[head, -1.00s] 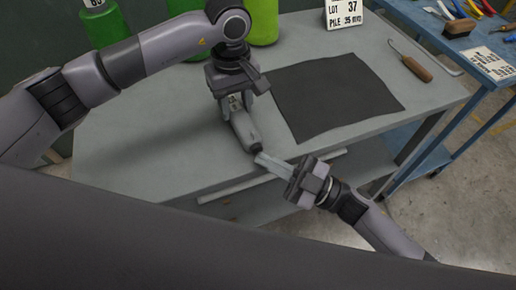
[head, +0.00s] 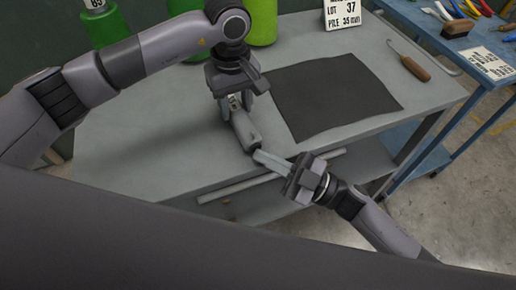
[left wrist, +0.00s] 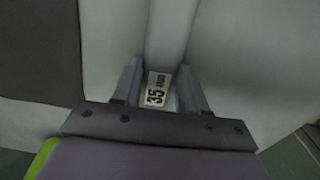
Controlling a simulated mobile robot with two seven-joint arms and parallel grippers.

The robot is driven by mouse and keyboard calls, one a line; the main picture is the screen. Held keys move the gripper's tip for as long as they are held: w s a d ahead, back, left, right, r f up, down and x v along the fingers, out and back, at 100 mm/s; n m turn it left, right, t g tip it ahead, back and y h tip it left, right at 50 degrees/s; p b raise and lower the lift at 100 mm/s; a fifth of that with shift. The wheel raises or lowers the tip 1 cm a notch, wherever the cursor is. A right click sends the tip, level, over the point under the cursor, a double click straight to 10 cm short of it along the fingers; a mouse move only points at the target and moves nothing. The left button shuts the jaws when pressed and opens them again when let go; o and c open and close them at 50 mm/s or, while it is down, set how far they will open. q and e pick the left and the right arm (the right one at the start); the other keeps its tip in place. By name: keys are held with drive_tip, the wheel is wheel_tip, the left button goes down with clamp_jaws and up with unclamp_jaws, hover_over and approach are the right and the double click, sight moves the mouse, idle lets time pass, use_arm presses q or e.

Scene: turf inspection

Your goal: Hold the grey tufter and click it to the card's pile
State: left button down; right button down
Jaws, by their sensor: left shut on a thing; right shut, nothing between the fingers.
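The grey tufter (head: 243,126) is held by my left gripper (head: 235,100), which is shut on it above the grey table. The tufter slants down to the right. In the left wrist view, a white label on the tufter (left wrist: 157,88) shows between the fingers and reads 35, with smaller blurred letters after it. The card (head: 343,14) stands at the back of the table and reads LOT 37, PILE 35 mm; its top is cut off. My right gripper (head: 259,155) is shut and empty, its fingertips at the tufter's lower end; I cannot tell if they touch.
A dark turf sheet (head: 335,95) lies on the grey table (head: 130,150). A wooden-handled hook (head: 415,68) lies at the right. Green containers (head: 105,25) stand at the back. A blue bench (head: 450,45) with tools and a brush is beyond the table's right edge.

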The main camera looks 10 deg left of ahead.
drive_tip(key=shift+w+f, duration=0.15)
use_arm(q)
drive_tip(key=shift+w+a+f, duration=0.15)
use_arm(e)
drive_tip(key=shift+s+d+f, duration=0.3)
drive_tip(key=shift+s+d, duration=0.05)
drive_tip(key=shift+s, duration=0.15)
drive_tip(key=shift+s+d+r, duration=0.1)
drive_tip(key=shift+s+d, duration=0.7)
drive_tip(key=shift+s, duration=0.2)
drive_tip(key=shift+s+d, duration=0.8)
drive_tip(key=shift+s, duration=0.2)
use_arm(q)
drive_tip(key=c, duration=0.5)
unclamp_jaws()
